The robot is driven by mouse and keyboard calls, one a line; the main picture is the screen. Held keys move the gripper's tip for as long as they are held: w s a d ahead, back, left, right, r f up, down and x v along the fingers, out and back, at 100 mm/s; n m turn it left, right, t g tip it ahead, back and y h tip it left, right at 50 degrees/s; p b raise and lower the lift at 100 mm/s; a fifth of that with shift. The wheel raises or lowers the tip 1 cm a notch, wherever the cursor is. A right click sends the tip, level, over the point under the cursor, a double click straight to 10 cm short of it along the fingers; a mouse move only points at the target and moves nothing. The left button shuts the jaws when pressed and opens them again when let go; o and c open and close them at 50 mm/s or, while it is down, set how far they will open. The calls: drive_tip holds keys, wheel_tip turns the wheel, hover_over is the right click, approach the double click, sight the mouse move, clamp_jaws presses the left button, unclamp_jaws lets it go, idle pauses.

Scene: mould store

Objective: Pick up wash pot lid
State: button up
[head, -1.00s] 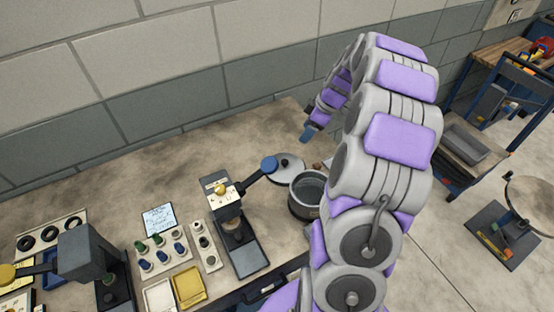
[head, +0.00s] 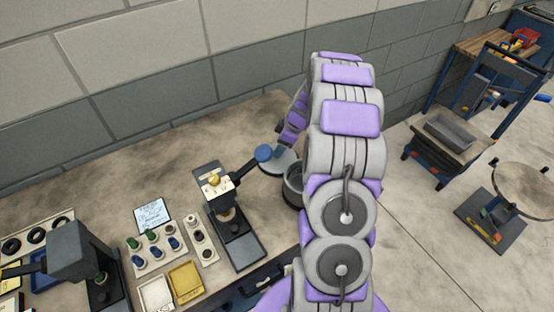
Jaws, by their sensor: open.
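The wash pot lid (head: 277,166) is a round grey disc lying flat on the bench beside the pot. Its knob is not visible now. The wash pot (head: 292,188) is a dark, open metal pot just in front of the lid, partly hidden by my arm.
A hand press (head: 232,228) stands left of the lid, its blue-knobbed lever (head: 263,153) reaching close to it. Further left are a rack of small bottles (head: 158,248), a yellow tray (head: 186,281) and another press (head: 73,252). The bench behind is clear up to the wall.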

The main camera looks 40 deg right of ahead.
drive_tip(key=x, duration=0.2)
drive_tip(key=shift+a+f, duration=0.15)
drive_tip(key=shift+f, duration=0.15)
drive_tip(key=shift+w+f, duration=0.1)
drive_tip(key=shift+f, duration=0.2)
drive_tip(key=shift+d+f, duration=0.15)
drive_tip(key=shift+d, duration=0.75)
drive_tip(key=shift+a, duration=0.8)
drive_tip(key=c, duration=0.9)
drive_tip(key=shift+d, duration=0.4)
clamp_jaws()
